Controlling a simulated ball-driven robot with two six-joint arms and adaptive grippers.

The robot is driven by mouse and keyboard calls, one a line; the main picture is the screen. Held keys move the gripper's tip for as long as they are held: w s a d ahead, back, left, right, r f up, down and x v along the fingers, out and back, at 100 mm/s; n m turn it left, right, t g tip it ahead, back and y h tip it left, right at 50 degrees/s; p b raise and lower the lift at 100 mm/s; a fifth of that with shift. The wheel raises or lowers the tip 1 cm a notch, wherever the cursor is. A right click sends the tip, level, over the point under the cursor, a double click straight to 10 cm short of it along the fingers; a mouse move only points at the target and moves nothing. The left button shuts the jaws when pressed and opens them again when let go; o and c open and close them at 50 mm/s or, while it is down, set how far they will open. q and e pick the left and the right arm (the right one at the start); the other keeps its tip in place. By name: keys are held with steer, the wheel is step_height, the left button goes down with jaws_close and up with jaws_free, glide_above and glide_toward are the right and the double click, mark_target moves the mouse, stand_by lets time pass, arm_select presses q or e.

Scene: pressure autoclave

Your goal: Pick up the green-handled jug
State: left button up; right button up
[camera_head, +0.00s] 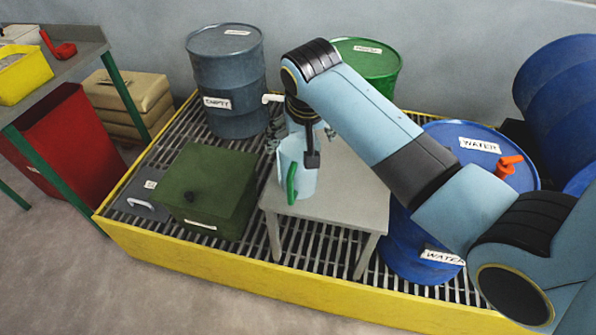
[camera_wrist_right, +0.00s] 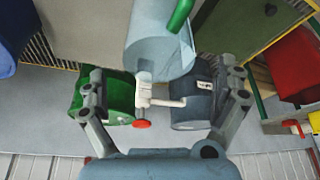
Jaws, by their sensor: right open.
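The green-handled jug (camera_head: 284,160) is pale blue and see-through. It stands upright on a small grey table (camera_head: 335,195), its green handle (camera_head: 291,186) toward the front. My right gripper (camera_head: 296,150) is over the jug's upper part, one dark finger in front of its right side. The gripper hides part of the rim. In the right wrist view the jug (camera_wrist_right: 160,45) lies between and just beyond the spread fingers of the right gripper (camera_wrist_right: 163,75). The gripper is open and holds nothing. I cannot tell whether a finger touches the jug. My left gripper is out of view.
A grey drum (camera_head: 228,75), a green drum (camera_head: 385,62) and a blue drum (camera_head: 435,240) stand around the table. A white tap (camera_head: 272,98) is behind the jug. A green box (camera_head: 205,190) stands left on the grating, inside a yellow rim (camera_head: 260,287).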

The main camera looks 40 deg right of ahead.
mark_target(301, 151)
steer(key=x, duration=0.6)
steer(key=shift+s, duration=0.2)
steer(key=shift+f, duration=0.1)
steer(key=c, duration=1.4)
